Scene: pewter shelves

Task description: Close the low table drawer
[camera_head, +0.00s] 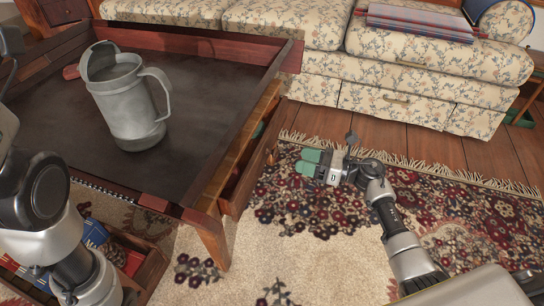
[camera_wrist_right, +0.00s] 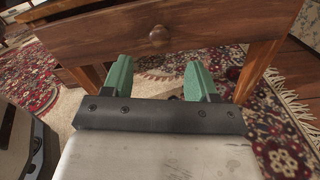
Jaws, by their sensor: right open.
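The low table (camera_head: 185,45) is dark wood with a black top and a raised reddish rim. A drawer (camera_head: 250,168) stands out from its right side, with a narrow opening showing along its top. In the right wrist view the drawer front (camera_wrist_right: 215,35) spans the top, with a round wooden knob (camera_wrist_right: 159,38) near its middle. My right gripper (camera_head: 309,161) has green fingertips and is to the right of this drawer, apart from it. In the wrist view the gripper (camera_wrist_right: 158,68) is open and empty, facing the drawer front below the knob. My left arm shows at the left edge; its gripper is out of view.
A grey metal pitcher (camera_head: 125,100) stands on the table. Another drawer (camera_head: 150,270) at the near side is open, with books and other items inside. A floral sofa (camera_head: 420,75) stands behind. Patterned rug (camera_head: 340,255) lies open around my right gripper.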

